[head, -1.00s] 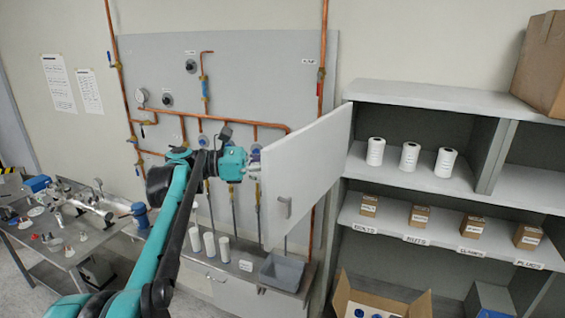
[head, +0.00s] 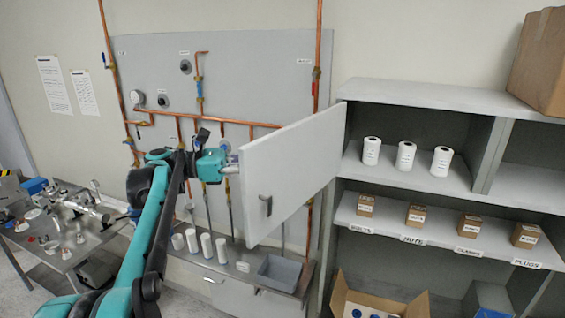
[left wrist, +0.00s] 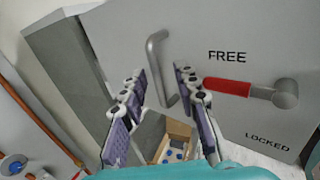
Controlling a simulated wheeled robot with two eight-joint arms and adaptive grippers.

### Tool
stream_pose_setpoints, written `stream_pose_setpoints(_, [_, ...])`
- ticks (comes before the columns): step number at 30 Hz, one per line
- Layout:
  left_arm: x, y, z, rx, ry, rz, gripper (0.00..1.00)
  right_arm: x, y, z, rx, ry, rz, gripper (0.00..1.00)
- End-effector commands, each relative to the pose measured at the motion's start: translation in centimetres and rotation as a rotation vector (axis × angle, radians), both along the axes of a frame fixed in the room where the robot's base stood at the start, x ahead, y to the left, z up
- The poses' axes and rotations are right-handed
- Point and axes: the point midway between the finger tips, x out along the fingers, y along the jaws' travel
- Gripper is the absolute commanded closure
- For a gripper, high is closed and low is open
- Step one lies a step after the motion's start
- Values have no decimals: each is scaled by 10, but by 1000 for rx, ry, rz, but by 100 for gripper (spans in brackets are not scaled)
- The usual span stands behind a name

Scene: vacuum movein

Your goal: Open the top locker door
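The top locker door (head: 300,165) stands swung open on its right-side hinge, out to the left of the shelves. The compartment behind it, with several white rolls, is exposed. My left gripper (head: 231,160) is at the door's left edge, its fingers partly hidden. In the left wrist view, my left gripper (left wrist: 160,75) has its fingers spread apart, with the grey bar handle (left wrist: 159,52) in front of and between them; contact is not clear. A red-gripped lever (left wrist: 228,87) on the door points towards the word FREE. My right gripper is out of view.
Shelves hold white rolls (head: 406,156) and small labelled boxes (head: 415,217). A large carton (head: 540,62) sits on top. A pipe panel (head: 250,80) is behind the door. A grey bin (head: 280,272) and white cylinders (head: 207,247) stand on the counter below. A cluttered bench is at left.

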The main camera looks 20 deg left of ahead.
Motion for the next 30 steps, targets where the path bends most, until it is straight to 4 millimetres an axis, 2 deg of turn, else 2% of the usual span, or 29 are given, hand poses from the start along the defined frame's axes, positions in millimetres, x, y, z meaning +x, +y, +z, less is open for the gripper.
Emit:
stream_pose_setpoints(1, [-5, 13, 0, 0, 0, 5, 70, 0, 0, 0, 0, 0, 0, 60])
stream_pose_setpoints(6, [-19, 46, 0, -1, 0, 4, 70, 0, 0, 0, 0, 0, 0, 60])
stream_pose_setpoints(12, [-29, 68, 1, -1, -2, 2, 70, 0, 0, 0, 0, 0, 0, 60])
stream_pose_setpoints(30, [-31, 72, 1, -1, -2, 0, 70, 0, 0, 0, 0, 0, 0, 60])
